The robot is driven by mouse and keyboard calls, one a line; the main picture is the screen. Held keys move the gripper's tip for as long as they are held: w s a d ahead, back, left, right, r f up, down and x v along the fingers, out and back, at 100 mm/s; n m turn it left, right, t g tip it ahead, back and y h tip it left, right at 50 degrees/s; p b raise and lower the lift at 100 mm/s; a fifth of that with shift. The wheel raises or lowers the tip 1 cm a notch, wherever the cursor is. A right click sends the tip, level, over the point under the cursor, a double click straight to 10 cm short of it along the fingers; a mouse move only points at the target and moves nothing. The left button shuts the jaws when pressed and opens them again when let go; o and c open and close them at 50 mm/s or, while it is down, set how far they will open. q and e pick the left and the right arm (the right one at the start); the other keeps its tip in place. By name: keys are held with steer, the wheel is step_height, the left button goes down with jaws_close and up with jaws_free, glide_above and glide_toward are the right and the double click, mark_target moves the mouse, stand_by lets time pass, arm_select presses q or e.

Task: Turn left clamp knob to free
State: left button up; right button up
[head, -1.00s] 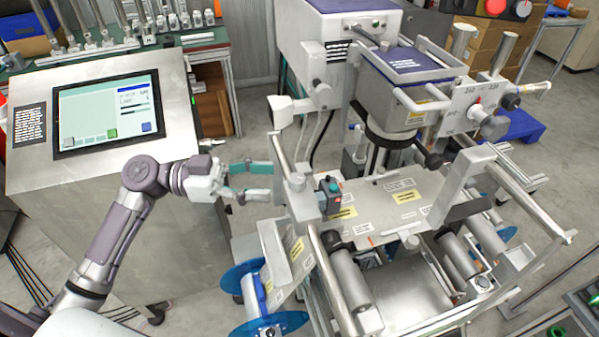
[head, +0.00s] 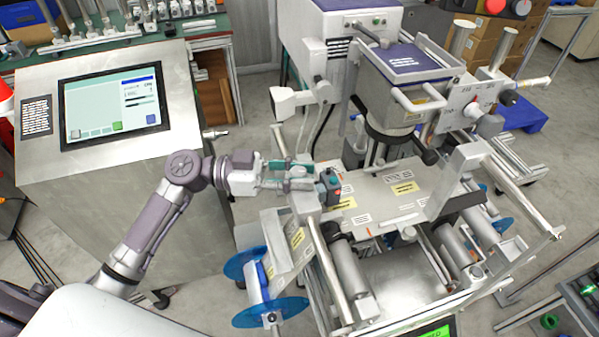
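The label machine stands in the middle of the head view, with a flat metal plate (head: 385,205) and a left frame bar (head: 328,262). My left gripper (head: 300,175) is at the left end of this frame, its teal fingers level and pointing right. The grey left clamp knob lies at the fingertips and is mostly hidden by them. I cannot tell whether the fingers press on it. A small dark box with a teal top and red button (head: 331,188) sits just right of the fingertips. My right gripper is out of view.
A control console with a lit screen (head: 113,105) stands at the left. A blue reel (head: 270,312) hangs below my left gripper. A grey print head (head: 400,85) and a dial plate (head: 467,108) rise at the back right.

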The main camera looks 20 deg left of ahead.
arm_select(q)
jaws_close()
steer(key=shift+t, duration=0.3)
steer(key=shift+s+f+n+t+y+b, duration=0.1)
steer(key=shift+n+t+y+b, duration=0.45)
steer(key=shift+n+t, duration=0.55)
steer(key=shift+n+t+y, duration=0.65)
steer(key=shift+n+t, duration=0.15)
steer(key=shift+t, duration=0.4)
steer(key=shift+r+n+t+y+p, duration=0.2)
steer(key=shift+n+t+y+p, duration=0.15)
steer(key=shift+t, duration=0.25)
steer(key=n+t+y+p, duration=0.3)
steer(key=y+p, duration=0.2)
steer(key=n+t+y+p, duration=0.3)
steer(key=n+y+p, duration=0.1)
steer(key=p, duration=0.2)
steer(key=shift+r+n+y, duration=0.2)
steer(key=shift+n+y, duration=0.05)
steer(key=shift+y, duration=0.1)
steer(key=shift+a+f+n+t+y+p, duration=0.1)
steer(key=shift+f+n+t+y+p, duration=0.1)
steer(key=shift+n+y+p, duration=0.35)
steer(key=shift+f+n+t+y+p, duration=0.1)
steer(key=shift+n+t+y+p, duration=0.15)
steer(key=shift+y+p, duration=0.45)
